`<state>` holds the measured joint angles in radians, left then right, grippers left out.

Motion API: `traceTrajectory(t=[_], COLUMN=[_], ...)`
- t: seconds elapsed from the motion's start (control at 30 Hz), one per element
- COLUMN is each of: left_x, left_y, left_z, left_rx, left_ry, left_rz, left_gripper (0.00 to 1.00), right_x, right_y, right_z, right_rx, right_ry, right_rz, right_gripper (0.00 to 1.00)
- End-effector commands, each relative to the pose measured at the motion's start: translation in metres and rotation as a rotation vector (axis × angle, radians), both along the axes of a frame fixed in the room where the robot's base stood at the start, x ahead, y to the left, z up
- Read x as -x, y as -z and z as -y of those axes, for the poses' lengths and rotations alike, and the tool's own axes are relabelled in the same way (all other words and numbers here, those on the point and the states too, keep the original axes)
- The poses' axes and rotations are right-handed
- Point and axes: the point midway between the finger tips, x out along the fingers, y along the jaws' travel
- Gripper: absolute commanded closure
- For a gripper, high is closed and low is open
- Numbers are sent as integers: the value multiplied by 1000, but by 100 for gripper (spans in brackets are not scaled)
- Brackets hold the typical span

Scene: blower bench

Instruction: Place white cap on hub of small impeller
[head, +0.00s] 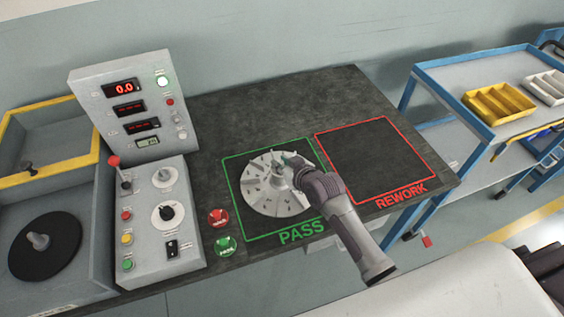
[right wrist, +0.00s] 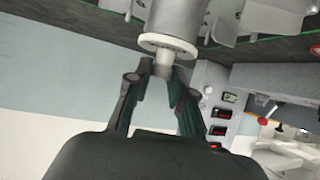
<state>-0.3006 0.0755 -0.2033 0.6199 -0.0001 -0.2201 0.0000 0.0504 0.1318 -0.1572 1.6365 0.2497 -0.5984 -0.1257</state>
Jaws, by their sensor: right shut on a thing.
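The small impeller (head: 262,197), a grey bladed disc, lies flat inside the green PASS square. My right gripper (head: 289,161) is over its middle, hiding part of the hub. In the right wrist view the grey hub (right wrist: 176,16) is at the top. The white cap (right wrist: 168,43), with a round flange and short stem, sits against the hub's end and looks lined up with it. My right gripper (right wrist: 162,72) has its fingers on either side of the cap's stem, shut on it. Whether the cap is fully seated I cannot tell. My left gripper is not in view.
A red REWORK square (head: 375,160) right of PASS is empty. Red and green buttons (head: 222,230) stand just left of the impeller. A control box (head: 155,225) and display panel (head: 130,105) are further left. A blue trolley (head: 450,85) with bins stands at the right.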

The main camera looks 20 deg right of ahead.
Motion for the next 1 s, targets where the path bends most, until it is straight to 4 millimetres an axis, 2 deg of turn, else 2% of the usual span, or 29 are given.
traceTrajectory(t=[0.17, 0.2, 0.33, 0.7, 0.87, 1.0], left_x=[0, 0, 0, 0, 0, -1], left_y=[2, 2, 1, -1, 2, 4], left_z=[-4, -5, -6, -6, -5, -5], left_rx=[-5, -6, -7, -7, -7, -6], left_ry=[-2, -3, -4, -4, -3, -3], left_rz=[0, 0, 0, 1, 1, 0], left_gripper=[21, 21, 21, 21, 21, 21], right_x=[0, 0, 0, 1, 19, 44], right_y=[3, 3, 2, -2, -10, -24], right_z=[0, 0, 0, 0, 5, 11], right_rx=[0, -1, 0, 0, 1, 1], right_ry=[0, 0, 0, 0, 0, 0], right_rz=[0, 1, 0, 0, 1, 1], right_gripper=[100, 75, 53, 53, 53, 53])
